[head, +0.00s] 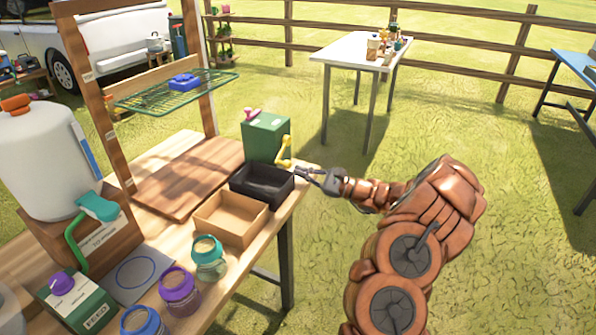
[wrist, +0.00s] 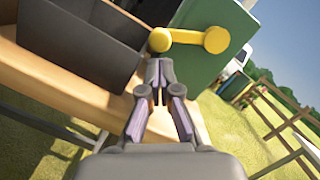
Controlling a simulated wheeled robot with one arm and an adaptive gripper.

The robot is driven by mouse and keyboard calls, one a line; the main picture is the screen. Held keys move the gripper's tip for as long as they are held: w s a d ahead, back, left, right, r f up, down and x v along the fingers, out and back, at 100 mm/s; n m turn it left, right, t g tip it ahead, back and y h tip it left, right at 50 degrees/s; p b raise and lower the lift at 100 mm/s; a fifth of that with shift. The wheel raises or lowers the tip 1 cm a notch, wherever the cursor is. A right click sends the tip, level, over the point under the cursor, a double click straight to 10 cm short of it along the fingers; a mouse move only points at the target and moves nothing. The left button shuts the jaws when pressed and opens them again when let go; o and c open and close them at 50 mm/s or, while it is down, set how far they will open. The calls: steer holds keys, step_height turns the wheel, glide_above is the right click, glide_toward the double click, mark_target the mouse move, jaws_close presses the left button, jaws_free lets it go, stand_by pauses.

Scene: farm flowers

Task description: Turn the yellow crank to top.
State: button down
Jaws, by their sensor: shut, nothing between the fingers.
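The yellow crank (head: 286,150) is on the right-hand face of a green box (head: 263,139) at the table's far right corner. In the head view its arm runs roughly up and down. In the wrist view the crank (wrist: 188,38) shows as a bar with a rounded end at left and a round end at right, against the green box (wrist: 205,62). My gripper (head: 302,172) is shut and empty, just right of and slightly below the crank. In the wrist view its fingertips (wrist: 158,68) meet just below the crank's left end; I cannot tell whether they touch it.
A black bin (head: 262,186) stands close in front of the green box, left of my gripper. An open cardboard box (head: 230,218) and several jars line the table's near side. A pink knob (head: 252,114) tops the green box.

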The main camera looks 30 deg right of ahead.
steer(key=v, duration=1)
steer(key=b+x, duration=0.4)
steer(key=x, duration=0.7)
steer(key=shift+w, duration=0.4)
steer(key=shift+s+a+r+m+p, duration=0.15)
steer(key=shift+a+r+m+p, duration=0.2)
steer(key=shift+p, duration=0.35)
steer(key=shift+m, duration=0.25)
steer(key=shift+s+d, duration=0.1)
steer(key=shift+d, duration=0.05)
